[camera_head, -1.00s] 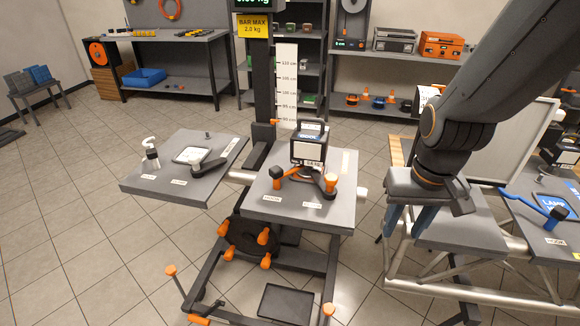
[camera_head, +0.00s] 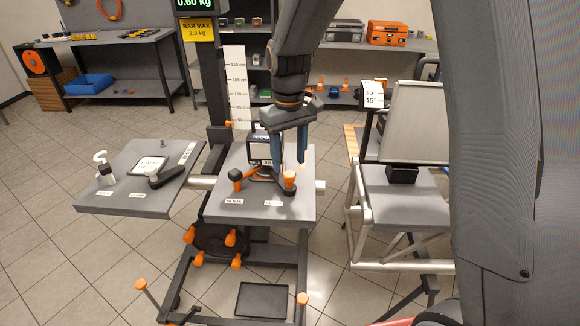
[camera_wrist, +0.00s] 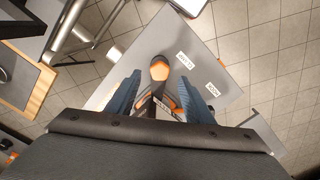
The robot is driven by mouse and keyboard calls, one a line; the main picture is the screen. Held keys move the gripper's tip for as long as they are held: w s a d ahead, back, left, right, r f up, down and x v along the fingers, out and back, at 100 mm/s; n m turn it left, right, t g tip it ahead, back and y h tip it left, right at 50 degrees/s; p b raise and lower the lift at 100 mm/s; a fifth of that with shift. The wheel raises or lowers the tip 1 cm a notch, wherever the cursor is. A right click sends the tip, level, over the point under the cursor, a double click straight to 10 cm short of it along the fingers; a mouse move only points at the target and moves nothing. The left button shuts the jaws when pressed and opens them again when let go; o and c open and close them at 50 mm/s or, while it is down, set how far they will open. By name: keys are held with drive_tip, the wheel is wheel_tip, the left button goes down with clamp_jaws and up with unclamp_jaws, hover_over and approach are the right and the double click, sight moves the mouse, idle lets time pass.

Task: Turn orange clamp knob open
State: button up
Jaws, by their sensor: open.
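An orange clamp knob (camera_head: 290,177) stands at the front right of the middle grey table (camera_head: 222,170). In the wrist view the round orange knob top (camera_wrist: 159,70) appears between the open fingers (camera_wrist: 159,80), with space on both sides. I see no contact. The fingers partly hide the device.
The left table (camera_head: 125,198) carries a pump bottle (camera_head: 103,166), a white-faced plate (camera_head: 146,165) and a dark lever (camera_head: 165,176). A right table (camera_head: 415,205) holds a tilted panel (camera_head: 410,125). Orange-knobbed handles (camera_head: 230,238) stick out below.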

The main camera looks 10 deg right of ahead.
sight(290, 174)
drive_tip(key=shift+f+p, duration=0.45)
drive_tip(key=shift+f, duration=1.6)
clamp_jaws()
